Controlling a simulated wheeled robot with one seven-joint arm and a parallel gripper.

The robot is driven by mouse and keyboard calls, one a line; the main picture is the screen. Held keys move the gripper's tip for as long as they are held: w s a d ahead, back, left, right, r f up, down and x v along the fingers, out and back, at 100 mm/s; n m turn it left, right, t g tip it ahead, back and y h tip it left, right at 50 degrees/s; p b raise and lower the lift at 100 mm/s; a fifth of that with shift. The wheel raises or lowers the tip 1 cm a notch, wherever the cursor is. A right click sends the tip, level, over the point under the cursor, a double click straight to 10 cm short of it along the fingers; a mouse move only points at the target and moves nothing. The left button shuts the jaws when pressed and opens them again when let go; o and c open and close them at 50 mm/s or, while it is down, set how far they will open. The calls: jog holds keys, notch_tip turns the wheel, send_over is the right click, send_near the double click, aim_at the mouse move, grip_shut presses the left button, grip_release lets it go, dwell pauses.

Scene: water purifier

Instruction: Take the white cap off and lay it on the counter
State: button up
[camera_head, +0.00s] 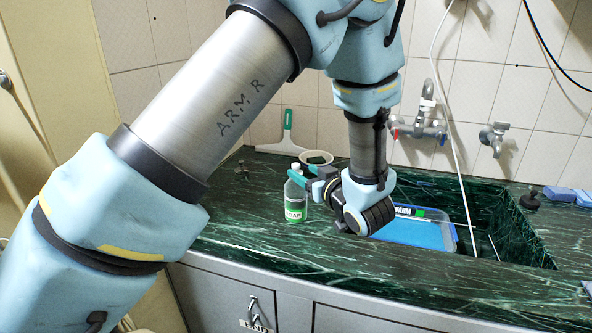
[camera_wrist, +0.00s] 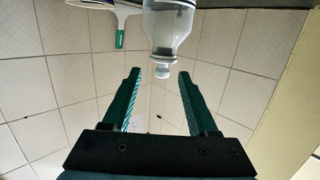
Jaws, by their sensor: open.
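A clear bottle with a green SOAP label (camera_head: 295,208) stands upright on the green marble counter (camera_head: 245,238). Its white cap (camera_head: 296,166) is on top. In the wrist view, which looks upside down, the bottle (camera_wrist: 170,32) hangs from the top edge with its cap (camera_wrist: 162,70) pointing down. My gripper (camera_head: 303,174) is at the bottle's upper part in the head view. In the wrist view my gripper (camera_wrist: 159,74) is open, with the cap between the two fingertip lines and a gap on each side. I cannot tell how deep the cap sits between the fingers.
A squeegee with a green handle (camera_head: 287,119) leans on the tiled wall, behind a white bowl (camera_head: 317,157). A blue tray (camera_head: 415,232) sits right of my gripper, by the sink (camera_head: 510,228). Taps (camera_head: 420,130) are on the wall.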

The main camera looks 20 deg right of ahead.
aim_at(297, 169)
jog(key=w, duration=0.1)
jog(key=w+p, duration=0.1)
jog(key=w, duration=0.2)
jog(key=shift+w+a+f+p, duration=0.25)
jog(key=shift+p, duration=0.1)
grip_shut()
